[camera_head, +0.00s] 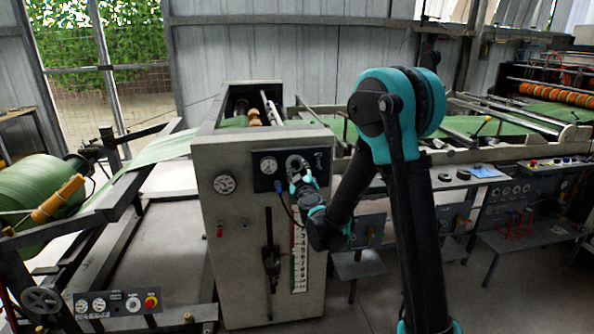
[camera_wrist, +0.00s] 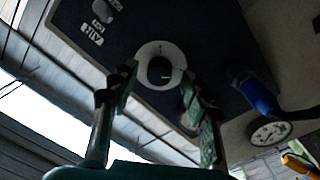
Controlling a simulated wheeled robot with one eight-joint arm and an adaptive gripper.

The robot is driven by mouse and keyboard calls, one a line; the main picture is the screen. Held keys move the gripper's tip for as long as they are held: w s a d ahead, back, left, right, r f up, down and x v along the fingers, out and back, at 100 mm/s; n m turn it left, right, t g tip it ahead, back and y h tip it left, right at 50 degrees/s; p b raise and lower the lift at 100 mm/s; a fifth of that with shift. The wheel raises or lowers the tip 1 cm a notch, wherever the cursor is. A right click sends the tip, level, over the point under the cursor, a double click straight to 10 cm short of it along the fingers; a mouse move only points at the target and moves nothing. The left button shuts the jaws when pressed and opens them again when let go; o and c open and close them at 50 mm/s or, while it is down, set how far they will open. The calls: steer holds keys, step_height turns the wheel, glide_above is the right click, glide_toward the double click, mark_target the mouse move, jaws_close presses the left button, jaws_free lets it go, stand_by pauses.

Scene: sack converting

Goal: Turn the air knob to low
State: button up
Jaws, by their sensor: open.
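A round black knob (camera_wrist: 159,71) with a pale ring around it sits on a dark panel (camera_wrist: 217,50) in the wrist view. My gripper (camera_wrist: 158,77) is open, with one finger on each side of the knob. I cannot tell whether the fingers touch it. In the head view, the panel (camera_head: 257,184) is on the front of the grey machine cabinet (camera_head: 240,270), and my gripper (camera_head: 297,182) is close in front of it, partly covering the knob.
A second grey knob (camera_wrist: 104,11) with small labels is at the wrist view's upper left. A blue fitting (camera_wrist: 257,94) and a gauge (camera_wrist: 270,133) are to the right. A vertical scale (camera_head: 299,262) and a lever (camera_head: 270,258) are below the panel.

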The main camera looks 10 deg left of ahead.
steer(key=v, duration=1.1)
steer(key=shift+d, duration=0.1)
steer(key=s+d+f+m+g+h, duration=0.2)
steer(key=s+d+f+m+g, duration=0.3)
steer(key=s+d, duration=0.8)
steer(key=s+d+f+m+g+h, duration=0.2)
steer(key=s+d+f+m+g, duration=0.3)
steer(key=s+d+f+g, duration=0.3)
steer(key=s+d+f, duration=0.3)
steer(key=s+d, duration=0.1)
steer(key=s, duration=0.1)
steer(key=shift+s+d+g+h, duration=0.2)
steer(key=shift+d+g+h, duration=0.2)
